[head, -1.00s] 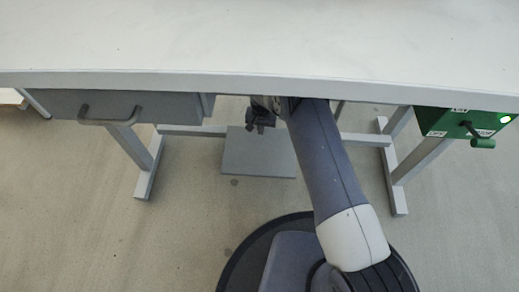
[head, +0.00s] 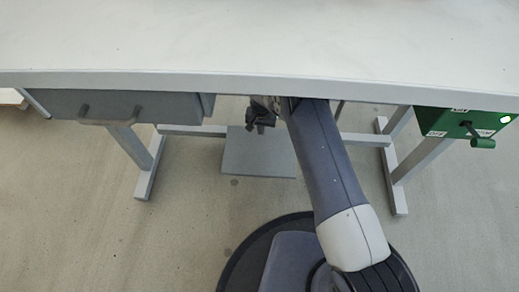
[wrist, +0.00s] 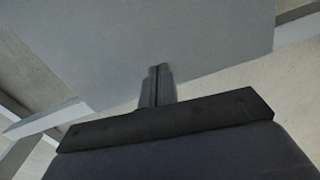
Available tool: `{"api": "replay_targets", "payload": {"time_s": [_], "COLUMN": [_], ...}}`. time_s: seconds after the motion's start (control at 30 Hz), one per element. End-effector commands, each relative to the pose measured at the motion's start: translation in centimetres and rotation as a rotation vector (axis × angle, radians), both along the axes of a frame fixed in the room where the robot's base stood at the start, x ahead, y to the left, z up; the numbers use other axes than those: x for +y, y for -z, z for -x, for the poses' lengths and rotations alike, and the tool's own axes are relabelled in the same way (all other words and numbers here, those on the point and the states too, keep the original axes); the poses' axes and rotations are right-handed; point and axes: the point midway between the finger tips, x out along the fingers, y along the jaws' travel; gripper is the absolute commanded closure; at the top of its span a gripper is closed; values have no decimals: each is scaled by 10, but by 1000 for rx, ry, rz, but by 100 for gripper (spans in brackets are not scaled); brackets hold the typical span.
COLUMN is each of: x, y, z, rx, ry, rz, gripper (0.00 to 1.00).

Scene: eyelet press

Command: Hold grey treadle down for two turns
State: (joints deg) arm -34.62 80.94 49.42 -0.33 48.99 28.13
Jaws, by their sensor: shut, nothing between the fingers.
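The grey treadle (head: 258,160) is a flat plate low under the table, left of my arm in the head view. In the wrist view the treadle (wrist: 150,40) fills the upper part of the picture. My gripper (head: 261,127) is under the table front, over the treadle's far part. Its fingers are shut with nothing between them, and in the wrist view the fingertips (wrist: 158,68) overlap the plate. I cannot tell whether they touch it or how far the treadle is pressed.
The white tabletop (head: 260,45) overhangs my arm. A grey drawer (head: 150,105) with a handle hangs at the left. A green box (head: 440,122) with a small crank and a lit lamp hangs at the right. Grey table legs (head: 148,170) stand either side; the floor between is mostly clear.

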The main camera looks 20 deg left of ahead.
Motion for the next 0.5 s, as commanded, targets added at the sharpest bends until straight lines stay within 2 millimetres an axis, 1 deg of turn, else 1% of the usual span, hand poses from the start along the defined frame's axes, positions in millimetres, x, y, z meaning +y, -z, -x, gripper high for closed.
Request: {"api": "replay_targets", "payload": {"time_s": [0.17, 0.5], "x": [0, 0], "y": [2, 12], "z": [0, 0], "rx": [0, 0], "ry": [0, 0], "rz": [0, 0], "gripper": [100, 100]}}
